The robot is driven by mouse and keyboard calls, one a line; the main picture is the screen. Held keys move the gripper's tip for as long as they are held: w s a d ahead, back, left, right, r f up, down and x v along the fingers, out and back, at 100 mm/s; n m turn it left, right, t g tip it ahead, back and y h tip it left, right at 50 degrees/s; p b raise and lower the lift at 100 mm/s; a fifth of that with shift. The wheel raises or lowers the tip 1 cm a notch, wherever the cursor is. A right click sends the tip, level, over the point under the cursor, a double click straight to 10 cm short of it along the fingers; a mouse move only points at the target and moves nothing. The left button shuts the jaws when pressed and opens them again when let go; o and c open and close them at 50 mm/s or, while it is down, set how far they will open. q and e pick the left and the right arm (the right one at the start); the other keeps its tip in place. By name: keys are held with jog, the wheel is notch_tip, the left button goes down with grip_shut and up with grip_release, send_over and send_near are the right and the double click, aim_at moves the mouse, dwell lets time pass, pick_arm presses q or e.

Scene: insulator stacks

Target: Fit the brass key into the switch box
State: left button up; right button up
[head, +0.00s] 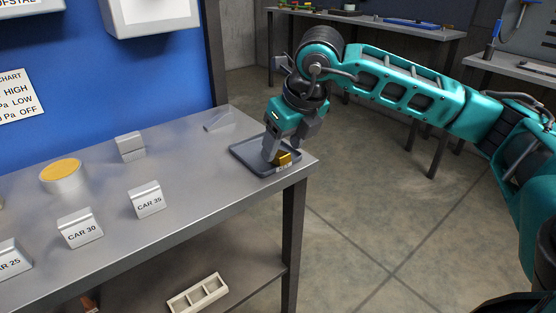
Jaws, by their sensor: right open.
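A small brass-coloured piece (284,157), which looks like the brass key, lies in a dark shallow tray (246,154) at the right end of the metal table. A finger partly hides it, so its full shape cannot be told. My right gripper (281,150) points down over the tray, with its fingers apart at the brass piece. I cannot tell whether a finger touches it. My left gripper is not in view. No switch box can be clearly made out; a light grey box (150,18) is mounted on the blue panel at the top, cut off by the picture's edge.
Labelled cards, CAR 30 (80,228) and CAR 35 (147,199), stand on the metal table (190,185). A round tin with a yellow top (61,175) and a grey block (130,146) stand behind them. A white divided tray (198,293) is on the lower shelf. Open floor lies right.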

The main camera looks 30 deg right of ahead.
jog(key=shift+x, duration=1)
grip_shut()
